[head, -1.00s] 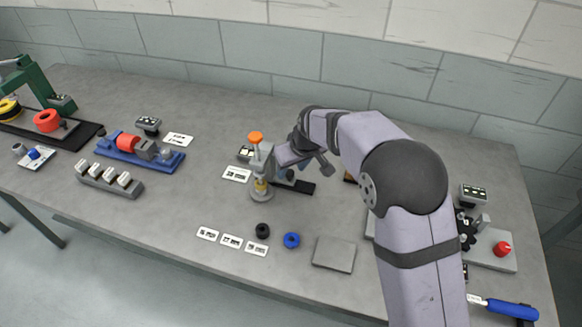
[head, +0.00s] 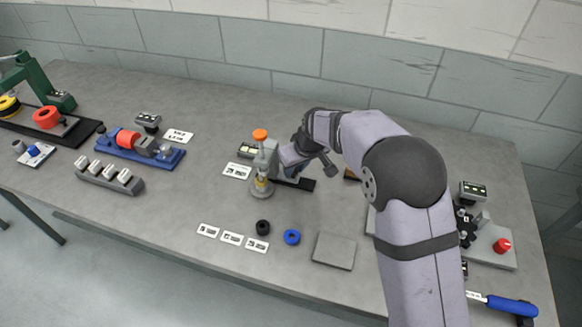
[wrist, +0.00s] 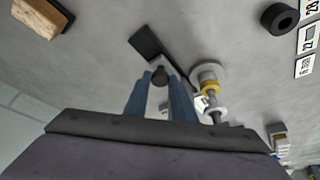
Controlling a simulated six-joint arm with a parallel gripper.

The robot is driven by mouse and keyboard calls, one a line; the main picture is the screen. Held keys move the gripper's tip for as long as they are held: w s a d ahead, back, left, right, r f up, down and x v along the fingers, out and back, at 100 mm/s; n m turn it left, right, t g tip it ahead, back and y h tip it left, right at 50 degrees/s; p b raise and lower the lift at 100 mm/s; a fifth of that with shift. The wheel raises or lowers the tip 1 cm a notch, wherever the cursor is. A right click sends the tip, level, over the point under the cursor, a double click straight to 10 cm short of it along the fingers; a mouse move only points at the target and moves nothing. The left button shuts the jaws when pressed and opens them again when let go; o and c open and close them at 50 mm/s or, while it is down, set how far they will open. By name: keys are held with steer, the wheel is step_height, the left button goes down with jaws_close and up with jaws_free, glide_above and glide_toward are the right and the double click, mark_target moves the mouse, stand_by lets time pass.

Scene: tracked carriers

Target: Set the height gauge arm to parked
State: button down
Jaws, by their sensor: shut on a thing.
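The height gauge (head: 266,158) stands mid-table in the head view, with a grey block, an orange cap (head: 260,135), a yellow collar and a round foot. In the wrist view its foot and yellow collar (wrist: 210,87) show just right of the fingers. My gripper (wrist: 160,84) is right beside the gauge, its two blue fingers shut on a dark knob (wrist: 159,73) above a black base strip (wrist: 150,45). The strip also shows right of the gauge in the head view (head: 304,184). My wrist hides part of the gauge, and how the knob joins it cannot be seen.
A black ring (head: 263,227), a blue ring (head: 292,237) and a grey plate (head: 334,250) lie in front. White label cards (head: 232,239) lie left of them. A blue fixture (head: 140,150) stands left; a device with a red knob (head: 502,246) stands right.

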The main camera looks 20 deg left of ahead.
steer(key=d+b, duration=0.3)
steer(key=d, duration=0.7)
steer(key=shift+d, duration=0.2)
steer(key=c, duration=1.5)
jaws_free()
steer(key=shift+d, duration=0.15)
steer(key=shift+b+v, duration=1)
steer(key=shift+v, duration=2.65)
